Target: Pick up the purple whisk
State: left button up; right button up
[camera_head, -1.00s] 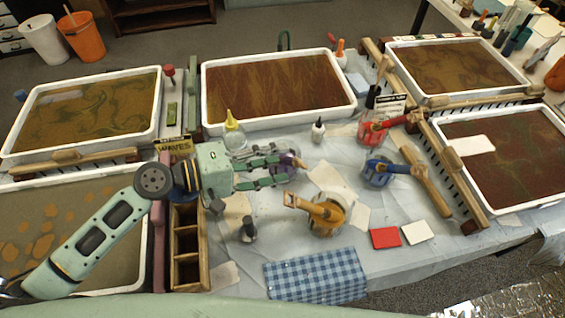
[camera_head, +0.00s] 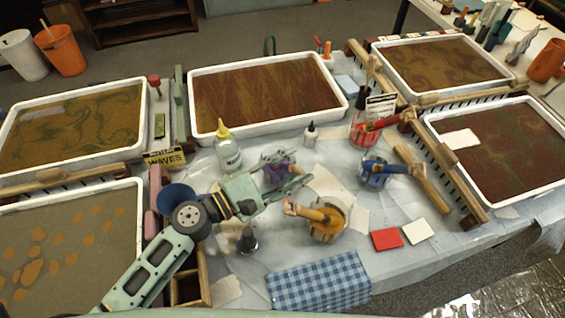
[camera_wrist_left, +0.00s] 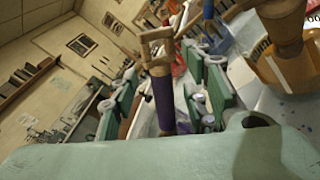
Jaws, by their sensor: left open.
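The purple whisk (camera_head: 281,160) is in a jar near the middle of the table in the head view, partly hidden by my left gripper. In the left wrist view its purple shaft (camera_wrist_left: 163,100) stands between the two green fingers, with a wooden-coloured end above it. My left gripper (camera_head: 298,179) is open around or just in front of the whisk; contact is not visible. Its fingers also show in the left wrist view (camera_wrist_left: 166,95). My right gripper is not in view.
A yellow-orange whisk jar (camera_head: 328,222) stands just right of the gripper. Blue (camera_head: 376,173) and red (camera_head: 364,130) whisk jars stand farther right. A yellow-capped bottle (camera_head: 228,155) is behind the arm. A dark small bottle (camera_head: 248,240) is in front. Marbling trays (camera_head: 270,92) surround the area.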

pick_arm(q)
jog(key=shift+d, duration=0.1)
jog(key=c, duration=1.1)
jog(key=shift+o, duration=0.2)
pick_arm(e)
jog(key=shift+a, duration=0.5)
pick_arm(q)
grip_shut()
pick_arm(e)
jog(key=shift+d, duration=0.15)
